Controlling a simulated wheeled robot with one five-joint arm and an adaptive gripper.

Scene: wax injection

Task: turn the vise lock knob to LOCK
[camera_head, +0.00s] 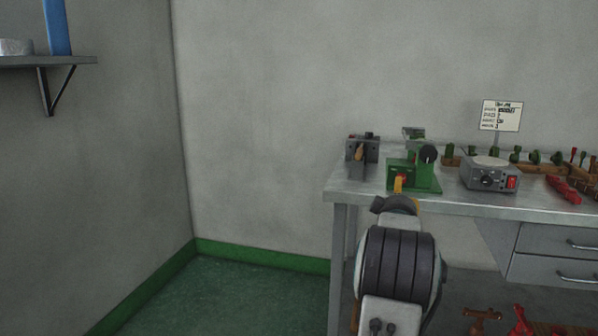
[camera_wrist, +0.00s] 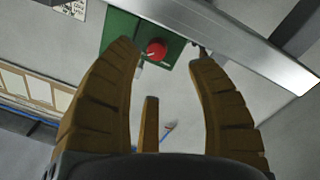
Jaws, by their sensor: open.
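A green device (camera_head: 412,176) with a black round knob (camera_head: 428,153) stands near the left end of the bench. A smaller dark grey device (camera_head: 362,152) with an orange-brown part stands left of it. I cannot tell which is the vise, and no LOCK marking is readable. My gripper (camera_wrist: 163,56) is open and empty in the wrist view. A red round knob (camera_wrist: 156,50) on a green plate (camera_wrist: 128,38) shows between its fingertips, apart from them. In the head view my arm mostly hides the gripper; an orange finger (camera_head: 398,184) shows before the green device.
The metal bench (camera_head: 465,204) has a grey control box (camera_head: 489,176) with a red switch, a sign (camera_head: 501,115), and red tools (camera_head: 561,186) to the right. Drawers (camera_head: 555,262) hang below. The floor (camera_head: 258,293) left of the bench is clear. A wall shelf (camera_head: 50,62) is at upper left.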

